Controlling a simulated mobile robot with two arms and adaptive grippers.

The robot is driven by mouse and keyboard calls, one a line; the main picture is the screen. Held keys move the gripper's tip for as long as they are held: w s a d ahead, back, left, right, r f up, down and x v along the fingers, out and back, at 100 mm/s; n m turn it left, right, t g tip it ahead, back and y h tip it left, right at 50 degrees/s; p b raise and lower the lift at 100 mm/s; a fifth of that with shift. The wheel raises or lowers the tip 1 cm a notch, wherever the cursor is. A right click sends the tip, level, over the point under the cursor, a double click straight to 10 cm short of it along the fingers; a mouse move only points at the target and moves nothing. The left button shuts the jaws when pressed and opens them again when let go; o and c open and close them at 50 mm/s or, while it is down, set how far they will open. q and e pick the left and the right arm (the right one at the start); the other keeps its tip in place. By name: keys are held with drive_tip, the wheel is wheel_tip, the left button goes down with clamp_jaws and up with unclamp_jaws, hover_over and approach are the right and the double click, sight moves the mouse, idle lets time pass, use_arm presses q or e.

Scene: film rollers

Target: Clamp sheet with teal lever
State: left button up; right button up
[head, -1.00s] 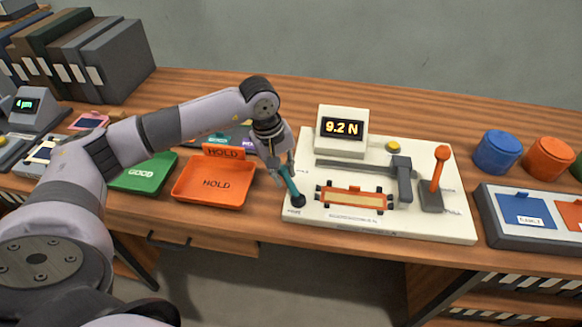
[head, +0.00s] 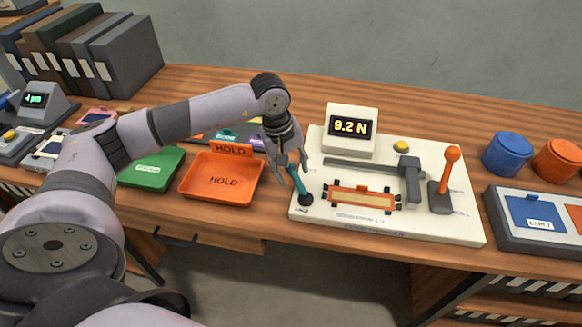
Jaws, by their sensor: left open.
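The white test fixture (head: 330,222) stands on the wooden bench. The teal lever (head: 297,184) rises from a dark round pivot at its front left corner and leans up and to the left. My left gripper (head: 290,178) is open at the lever, pointing down, its fingers spread about the lever's upper part. I cannot tell whether a finger touches it. A cream sheet (head: 362,198) lies flat in an orange frame with dark end pieces, just right of the lever. My right gripper is out of view.
A display (head: 351,127) reading 9.2 N stands at the fixture's back. A grey slider arm (head: 409,170) and an orange lever (head: 447,175) are to the right. The orange HOLD tray (head: 215,198) and green tray (head: 150,172) lie left. Blue and orange canisters stand far right.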

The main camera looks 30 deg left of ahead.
use_arm(q)
drive_tip(key=shift+r, duration=0.1)
drive_tip(key=shift+a+r, duration=0.1)
drive_tip(key=shift+r, duration=0.25)
wheel_tip(320, 180, up, 11)
drive_tip(key=s+a, duration=0.1)
drive_tip(key=shift+s+a, duration=0.15)
drive_tip(key=shift+s, duration=0.25)
drive_tip(key=shift+c, duration=0.3)
